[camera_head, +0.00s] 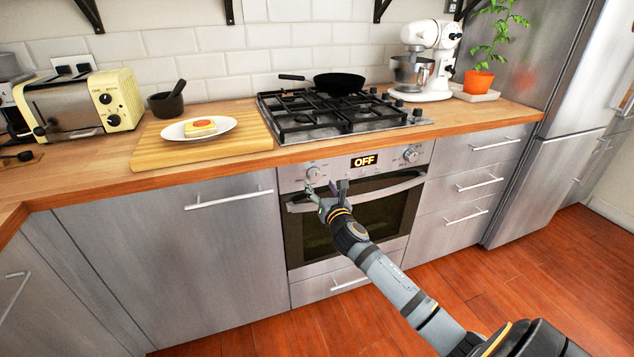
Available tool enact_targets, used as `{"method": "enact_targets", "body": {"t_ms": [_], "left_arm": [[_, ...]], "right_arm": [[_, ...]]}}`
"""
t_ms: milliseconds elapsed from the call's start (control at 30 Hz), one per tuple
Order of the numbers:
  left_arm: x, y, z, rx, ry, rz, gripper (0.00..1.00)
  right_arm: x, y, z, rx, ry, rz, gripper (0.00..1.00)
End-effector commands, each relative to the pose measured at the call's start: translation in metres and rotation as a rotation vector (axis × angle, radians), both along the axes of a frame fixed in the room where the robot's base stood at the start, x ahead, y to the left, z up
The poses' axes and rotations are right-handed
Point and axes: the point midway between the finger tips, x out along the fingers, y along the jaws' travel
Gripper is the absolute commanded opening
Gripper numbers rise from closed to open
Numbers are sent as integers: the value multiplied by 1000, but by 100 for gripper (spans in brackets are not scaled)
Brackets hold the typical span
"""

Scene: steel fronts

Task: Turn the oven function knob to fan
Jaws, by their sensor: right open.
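The oven (352,226) has a steel control panel with a lit display (363,161) reading "OFF". A round knob (313,173) is left of the display and a second knob (410,155) is right of it. The markings around them are too small to read, so I cannot tell which knob sets the function. My right gripper (325,188) is open and empty in front of the panel's left part, just below the left knob. Its fingers overlap the door handle's left end in the picture; I cannot tell whether they touch it. My left gripper is out of view.
The oven door handle (385,191) juts out below the panel. Above are the wooden counter (470,124) and gas hob (335,118) with a black pan (339,83). A board with a plate (198,128) stands left. The wooden floor (560,270) at right is clear.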

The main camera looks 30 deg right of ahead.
Motion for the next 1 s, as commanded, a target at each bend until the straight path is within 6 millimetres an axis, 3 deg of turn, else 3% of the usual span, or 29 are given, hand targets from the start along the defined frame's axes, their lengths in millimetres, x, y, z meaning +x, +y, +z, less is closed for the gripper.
{"method": "enact_targets", "body": {"t_ms": [200, 567, 1000], "left_arm": [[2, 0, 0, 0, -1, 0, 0], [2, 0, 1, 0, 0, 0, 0], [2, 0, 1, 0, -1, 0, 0]], "right_arm": [[33, -10, -1, 3, -1, 0, 61], [40, -11, -1, 1, 0, 2, 61], [40, -11, -1, 2, 0, 2, 7]]}}
